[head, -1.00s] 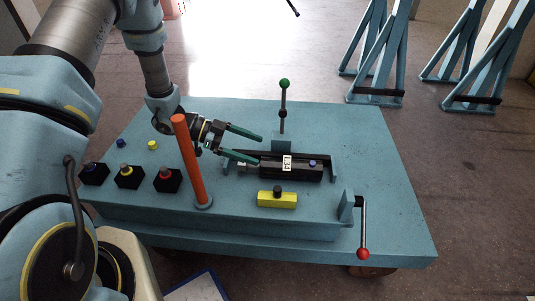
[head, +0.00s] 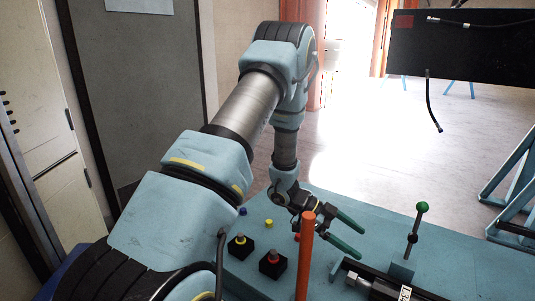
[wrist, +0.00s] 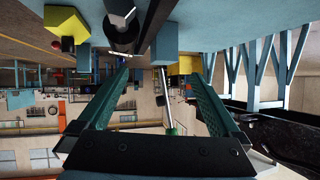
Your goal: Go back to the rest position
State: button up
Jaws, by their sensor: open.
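My gripper (head: 362,244) is open, with its two green fingers apart and nothing between them. In the head view it hangs over the blue table (head: 335,200), behind the upright orange post (head: 306,255) and left of the green-knobbed lever (head: 414,232). A black cylinder (head: 385,286) with a white label lies in front of the fingers, partly cut off by the lower edge. In the wrist view, which looks upside down, the open fingers (wrist: 158,65) frame the green knob (wrist: 172,131). The dark cylinder (wrist: 125,32) shows at the top there.
Black button boxes with a yellow button (head: 240,246) and a red button (head: 272,262) stand left of the post. A dark panel with hoses (head: 475,48) is at the back right. Blue trestle legs (head: 512,180) stand at the right. The floor between is clear.

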jog(key=w+a+r+n+t+y, duration=0.1)
jog(key=w+a+r+n+t, duration=0.15)
jog(key=w, duration=0.25)
jog(key=w+a+r+n+t, duration=0.2)
jog(key=w+t, duration=0.2)
jog(key=w, duration=0.2)
jog(key=w+a+r+n+t+y, duration=0.2)
jog(key=a+r+n+y, duration=0.15)
jog(key=a, duration=0.45)
jog(key=w+a+r+n+t+y, duration=0.25)
jog(key=a+n, duration=0.25)
jog(key=a, duration=0.3)
jog(key=s+a+r+n+g+y, duration=0.2)
jog(key=s+a+n, duration=0.3)
jog(key=s+a, duration=0.3)
jog(key=s+a+r+n+g+y, duration=0.2)
jog(key=s+a+n, duration=0.3)
jog(key=s, duration=0.5)
notch_tip(320, 180, up, 17)
jog(key=p, duration=1.7)
